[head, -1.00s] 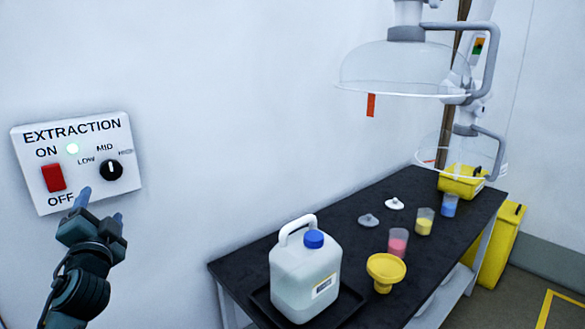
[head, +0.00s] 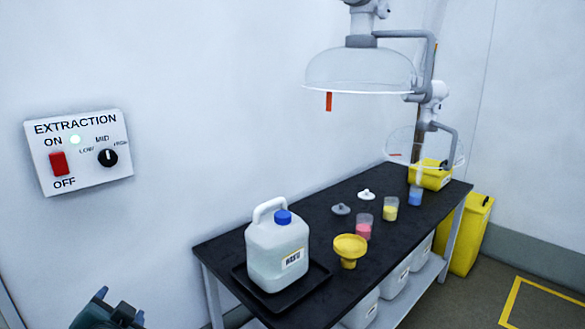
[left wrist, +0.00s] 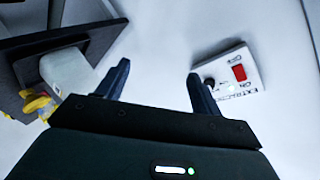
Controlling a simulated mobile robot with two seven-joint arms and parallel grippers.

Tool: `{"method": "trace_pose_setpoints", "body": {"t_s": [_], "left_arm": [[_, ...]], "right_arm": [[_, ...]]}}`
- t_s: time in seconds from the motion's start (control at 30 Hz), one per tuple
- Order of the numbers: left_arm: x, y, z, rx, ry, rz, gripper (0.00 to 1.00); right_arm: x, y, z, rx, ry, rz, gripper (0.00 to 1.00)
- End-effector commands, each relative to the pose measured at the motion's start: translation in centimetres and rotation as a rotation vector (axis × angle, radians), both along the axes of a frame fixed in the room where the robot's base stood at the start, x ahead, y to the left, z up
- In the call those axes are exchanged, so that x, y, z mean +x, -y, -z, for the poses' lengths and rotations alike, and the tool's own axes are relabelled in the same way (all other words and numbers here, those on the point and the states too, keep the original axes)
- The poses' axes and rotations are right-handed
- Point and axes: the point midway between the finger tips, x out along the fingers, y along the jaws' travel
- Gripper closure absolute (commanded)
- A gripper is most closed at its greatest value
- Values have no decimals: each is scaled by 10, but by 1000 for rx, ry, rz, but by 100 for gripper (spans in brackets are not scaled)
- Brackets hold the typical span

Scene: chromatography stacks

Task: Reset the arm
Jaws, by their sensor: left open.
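My left gripper (head: 118,304) shows only partly at the bottom left edge of the head view, below and apart from the extraction panel (head: 112,170). In the left wrist view, the two fingers of the left gripper (left wrist: 158,70) are spread wide with nothing between them. The panel (left wrist: 252,72) shows there upside down beyond the right finger. My right gripper is not in view.
A black-topped bench (head: 222,246) stands along the wall. It bears a white jug (head: 270,262) with a blue cap on a black tray (head: 322,278), a yellow funnel (head: 349,248) and several small cups. A clear hood (head: 360,72) hangs above. The wall between panel and bench is clear.

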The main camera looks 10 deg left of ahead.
Motion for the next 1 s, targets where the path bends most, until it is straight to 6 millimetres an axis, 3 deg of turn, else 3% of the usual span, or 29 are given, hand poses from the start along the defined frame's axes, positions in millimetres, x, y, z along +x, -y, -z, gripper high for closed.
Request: {"method": "trace_pose_setpoints", "body": {"t_s": [0.03,0.1,0.2,0.4,0.63,0.67,1.0], "left_arm": [[-20,20,28,-92,-77,2,34],[-49,47,61,-213,-186,-3,34],[-87,80,93,-352,-320,-7,34],[-149,131,125,-549,-528,-15,34],[-212,180,138,-724,-729,-18,34],[-217,185,139,-742,-747,-18,34],[-176,204,179,-762,-538,123,34]], "right_arm": [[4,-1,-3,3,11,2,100],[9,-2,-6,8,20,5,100],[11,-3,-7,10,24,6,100],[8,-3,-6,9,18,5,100],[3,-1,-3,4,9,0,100],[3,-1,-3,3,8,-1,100],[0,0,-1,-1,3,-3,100]]}}
